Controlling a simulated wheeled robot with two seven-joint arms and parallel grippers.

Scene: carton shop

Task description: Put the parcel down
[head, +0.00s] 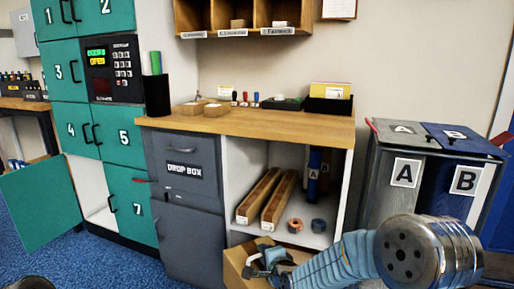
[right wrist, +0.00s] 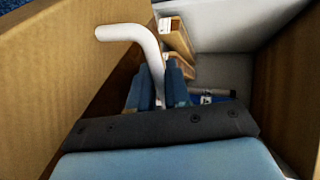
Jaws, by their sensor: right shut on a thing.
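A brown cardboard parcel (head: 235,262) is low in front of the open shelf in the head view. Its brown walls (right wrist: 60,70) fill both sides of the right wrist view. My right gripper (head: 268,262) is at the parcel, between its walls. Its blue fingers (right wrist: 160,88) are shut on a white bent handle (right wrist: 132,34). How the handle joins the parcel is hidden. The parcel's underside is out of view, so I cannot tell whether it touches the floor. My left gripper is not in view.
The open shelf (head: 235,170) holds long cartons (head: 258,195), tape rolls (head: 295,226) and a blue roll A (head: 314,175). A grey drop box (head: 184,170) stands left of it. A green locker door (head: 40,205) hangs open. Bins A (head: 405,172) and B (head: 464,180) stand right.

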